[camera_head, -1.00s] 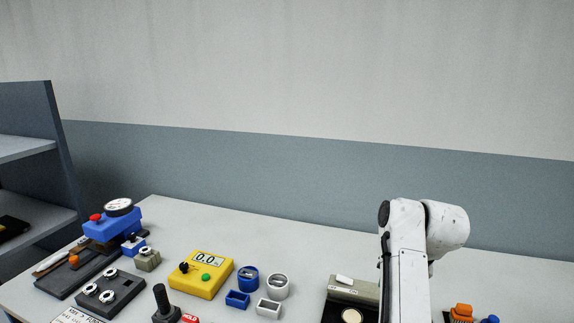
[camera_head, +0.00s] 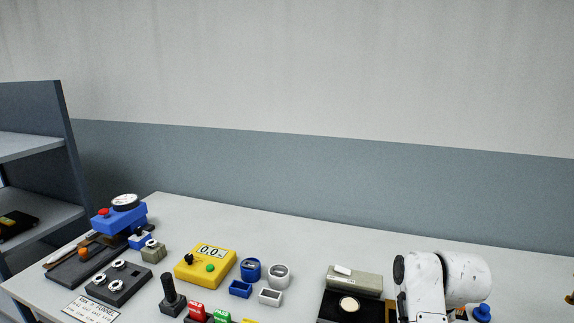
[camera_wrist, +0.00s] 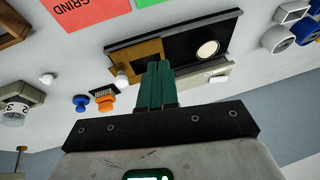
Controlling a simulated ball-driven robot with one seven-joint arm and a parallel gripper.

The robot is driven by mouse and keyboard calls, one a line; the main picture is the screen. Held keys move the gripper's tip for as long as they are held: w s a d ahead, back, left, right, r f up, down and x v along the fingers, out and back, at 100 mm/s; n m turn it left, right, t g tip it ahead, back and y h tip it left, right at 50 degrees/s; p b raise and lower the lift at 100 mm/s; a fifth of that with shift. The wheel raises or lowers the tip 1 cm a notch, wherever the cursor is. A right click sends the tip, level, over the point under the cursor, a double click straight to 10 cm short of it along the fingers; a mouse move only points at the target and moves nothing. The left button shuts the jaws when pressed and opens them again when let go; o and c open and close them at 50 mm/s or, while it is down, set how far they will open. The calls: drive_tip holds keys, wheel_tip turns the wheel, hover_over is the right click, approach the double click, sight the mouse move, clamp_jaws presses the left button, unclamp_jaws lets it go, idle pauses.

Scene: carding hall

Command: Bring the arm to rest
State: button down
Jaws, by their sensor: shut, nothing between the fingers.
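My gripper (camera_wrist: 157,66) shows in the wrist view with its two green fingers together and nothing between them. The fingertips point toward a black fixture with a round pale disc (camera_wrist: 207,49) and a brown block (camera_wrist: 135,60); I cannot tell the exact gap to it. In the head view my white arm folds down at the lower right, and my gripper is hidden below the picture edge.
The bench holds a yellow meter (camera_head: 205,266), a blue gauge device (camera_head: 120,217), a joystick (camera_head: 172,297), blue and white cups, and a grey block (camera_head: 354,280). Bench space behind is clear.

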drive_tip(key=shift+n+h, duration=0.6)
drive_tip(key=shift+n, duration=0.3)
drive_tip(key=s+d+f, duration=0.1)
drive_tip(key=s+f, duration=0.1)
drive_tip(key=s, duration=0.2)
drive_tip(key=s+f, duration=0.3)
drive_tip(key=s, duration=0.1)
drive_tip(key=s+d+f, duration=0.1)
drive_tip(key=s+f, duration=0.1)
drive_tip(key=s, duration=0.3)
drive_tip(key=shift+s+d+f, duration=0.1)
drive_tip(key=shift+d+f, duration=0.25)
drive_tip(key=shift+f, duration=0.05)
drive_tip(key=s+f+g, duration=0.1)
drive_tip(key=s+f, duration=0.3)
drive_tip(key=s, duration=0.8)
drive_tip(key=s+a+f+n+g, duration=0.1)
drive_tip(key=s+f, duration=0.3)
drive_tip(key=s, duration=0.9)
drive_tip(key=shift+s+a+g, duration=0.2)
drive_tip(key=shift+s+g, duration=0.05)
drive_tip(key=shift+g, duration=0.55)
drive_tip(key=c, duration=1.8)
unclamp_jaws()
